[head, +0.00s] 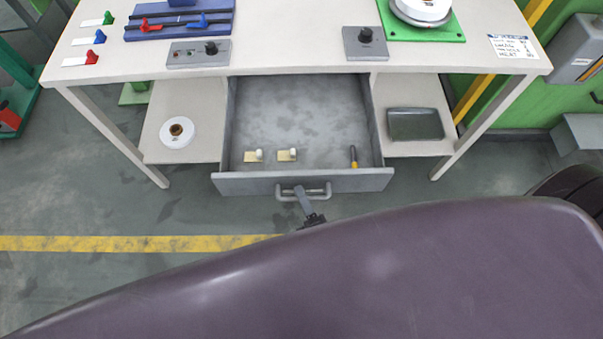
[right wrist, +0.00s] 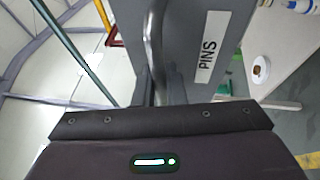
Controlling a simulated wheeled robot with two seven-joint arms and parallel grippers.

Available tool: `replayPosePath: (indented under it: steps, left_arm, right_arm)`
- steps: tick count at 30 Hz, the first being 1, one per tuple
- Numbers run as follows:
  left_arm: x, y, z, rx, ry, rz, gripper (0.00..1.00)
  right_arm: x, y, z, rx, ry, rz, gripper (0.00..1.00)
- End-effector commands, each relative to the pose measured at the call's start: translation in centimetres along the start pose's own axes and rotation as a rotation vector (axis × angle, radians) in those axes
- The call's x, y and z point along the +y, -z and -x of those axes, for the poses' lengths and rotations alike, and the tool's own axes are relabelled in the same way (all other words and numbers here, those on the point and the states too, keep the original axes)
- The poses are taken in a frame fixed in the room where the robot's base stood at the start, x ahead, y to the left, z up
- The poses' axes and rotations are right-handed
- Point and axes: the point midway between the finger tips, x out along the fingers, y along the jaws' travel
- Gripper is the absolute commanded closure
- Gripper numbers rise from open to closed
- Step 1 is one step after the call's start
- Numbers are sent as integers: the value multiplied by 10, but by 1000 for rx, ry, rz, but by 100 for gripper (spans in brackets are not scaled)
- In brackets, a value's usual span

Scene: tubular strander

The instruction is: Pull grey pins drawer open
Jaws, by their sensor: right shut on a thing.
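The grey pins drawer (head: 345,181) is pulled out below the table, and its inside shows from above. Two pale pieces with white knobs (head: 287,155) and a yellow-and-black tool (head: 353,157) lie in it. My right gripper (head: 304,196) is at the front and is shut on the drawer's bar handle (head: 322,191). In the right wrist view the gripper (right wrist: 160,88) closes around the handle (right wrist: 154,40), beside the drawer front (right wrist: 185,40) with its "PINS" label (right wrist: 207,60). My left gripper is not in view.
The table (head: 290,70) carries a blue rack (head: 180,22), control boxes (head: 366,43) and a green plate (head: 425,30). A white spool (head: 177,133) sits on the left shelf and a dark tray (head: 414,124) on the right shelf. Floor with a yellow stripe (head: 130,243) lies in front.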

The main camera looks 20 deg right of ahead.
Motion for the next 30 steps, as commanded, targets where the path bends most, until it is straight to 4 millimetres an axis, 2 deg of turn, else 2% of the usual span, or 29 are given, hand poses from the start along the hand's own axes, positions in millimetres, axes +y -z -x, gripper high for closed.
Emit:
replayPosePath:
  steps: [6,18,19,21,30]
  left_arm:
    - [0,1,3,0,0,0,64]
    - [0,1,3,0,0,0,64]
    - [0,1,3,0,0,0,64]
    - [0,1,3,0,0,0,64]
    - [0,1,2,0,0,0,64]
  right_arm:
    - [2,6,13,0,1,-1,100]
    - [2,6,15,0,1,-1,100]
    - [2,6,15,0,1,-1,87]
    - [2,6,15,0,1,0,81]
    - [2,6,18,0,1,0,81]
